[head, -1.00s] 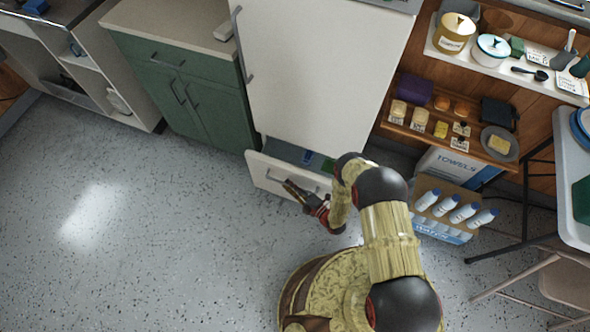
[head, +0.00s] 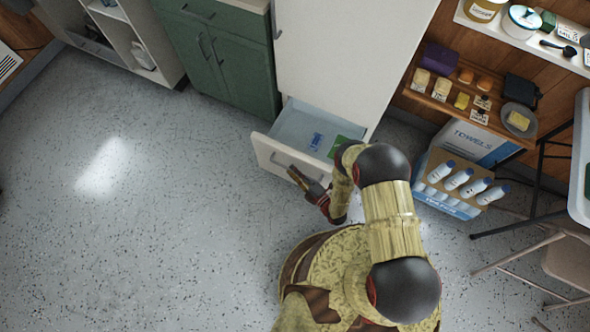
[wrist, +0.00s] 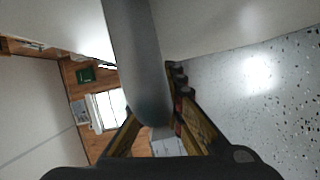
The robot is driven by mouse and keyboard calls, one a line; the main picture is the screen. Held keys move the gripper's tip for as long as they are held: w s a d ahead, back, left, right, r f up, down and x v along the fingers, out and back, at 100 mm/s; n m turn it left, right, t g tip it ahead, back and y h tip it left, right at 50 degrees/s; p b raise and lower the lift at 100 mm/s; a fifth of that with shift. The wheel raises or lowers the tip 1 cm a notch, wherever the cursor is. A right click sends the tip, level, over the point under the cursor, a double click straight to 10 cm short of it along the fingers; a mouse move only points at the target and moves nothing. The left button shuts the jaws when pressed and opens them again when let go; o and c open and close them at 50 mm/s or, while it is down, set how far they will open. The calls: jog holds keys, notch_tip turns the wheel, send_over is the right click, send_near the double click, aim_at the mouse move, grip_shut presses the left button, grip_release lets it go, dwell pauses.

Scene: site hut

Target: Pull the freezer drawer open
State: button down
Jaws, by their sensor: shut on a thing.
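The freezer drawer (head: 262,152) at the bottom of the white fridge-freezer (head: 345,60) stands well open, and I can see into it. A blue packet (head: 316,141) and a green packet (head: 340,147) lie inside. My gripper (head: 294,175) is at the drawer's front face, shut on the drawer handle. In the wrist view the grey handle bar (wrist: 138,60) runs between the fingers of my gripper (wrist: 155,128). My arm hides the right end of the drawer front.
Green cabinets (head: 222,62) stand left of the fridge-freezer. A crate of white bottles (head: 450,190) and a towels box (head: 478,143) sit on the floor at right, near a folding chair (head: 570,262). The speckled floor (head: 130,230) at left is clear.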

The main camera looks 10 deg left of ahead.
jog(key=c, duration=1.9)
grip_release()
